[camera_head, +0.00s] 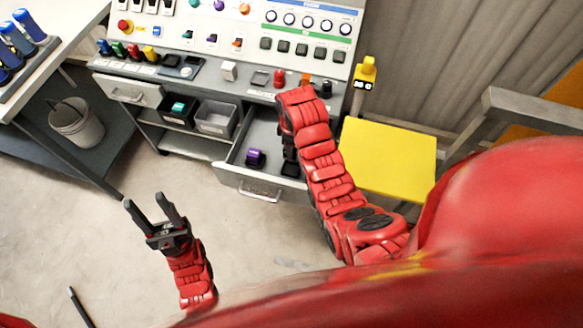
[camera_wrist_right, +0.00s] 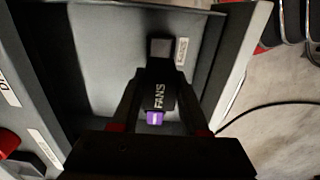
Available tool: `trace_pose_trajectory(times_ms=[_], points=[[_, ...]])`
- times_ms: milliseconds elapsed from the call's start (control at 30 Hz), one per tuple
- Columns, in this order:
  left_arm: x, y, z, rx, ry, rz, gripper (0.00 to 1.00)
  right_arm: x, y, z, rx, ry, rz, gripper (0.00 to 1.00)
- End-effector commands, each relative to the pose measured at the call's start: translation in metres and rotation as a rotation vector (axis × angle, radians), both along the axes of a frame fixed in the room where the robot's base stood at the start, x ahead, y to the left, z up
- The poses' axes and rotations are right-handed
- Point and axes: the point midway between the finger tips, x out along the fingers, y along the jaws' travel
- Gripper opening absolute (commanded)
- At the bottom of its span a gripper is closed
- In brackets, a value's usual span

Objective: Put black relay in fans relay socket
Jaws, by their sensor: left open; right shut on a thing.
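My right gripper (camera_head: 289,158) points down into the open drawer and is shut on a black block, which I take to be the black relay (camera_wrist_right: 158,95). In the right wrist view the block has white lettering FANS and a purple patch at its lower end. A dark grey square piece (camera_wrist_right: 160,48) shows just beyond the fingertips; I cannot tell if it is part of the block. My left gripper (camera_head: 154,200) is open and empty over the floor. I cannot make out the fans socket on the counter.
A row of white (camera_head: 229,70), red (camera_head: 279,77) and black (camera_head: 326,89) pieces stands on the counter above the drawer. My right arm covers part of it. A yellow-topped stool (camera_head: 388,160) stands close on the right. Open bins (camera_head: 214,118) sit left of the drawer.

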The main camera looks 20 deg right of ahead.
Motion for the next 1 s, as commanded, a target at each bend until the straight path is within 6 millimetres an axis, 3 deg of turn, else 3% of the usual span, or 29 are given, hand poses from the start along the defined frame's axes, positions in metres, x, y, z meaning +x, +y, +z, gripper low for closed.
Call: trace_pose_trajectory(times_ms=[100, 300, 800, 1000], points=[[0.0, 0.0, -0.014, 0.0, 0.0, 0.0, 0.5, -0.002, 0.0, -0.025, 0.001, 0.004, 0.0, 0.0], [0.0, 0.0, 0.002, 0.0, 0.0, 0.0, 0.5, -0.002, 0.0, -0.051, 0.0, 0.009, -0.001, 0.0], [0.0, 0.0, 0.012, 0.0, 0.0, 0.0, 0.5, -0.001, 0.0, -0.094, -0.001, 0.004, -0.001, 0.0], [0.0, 0.0, 0.012, 0.0, 0.0, 0.0, 0.5, -0.001, 0.0, -0.096, -0.001, 0.003, -0.001, 0.0]])
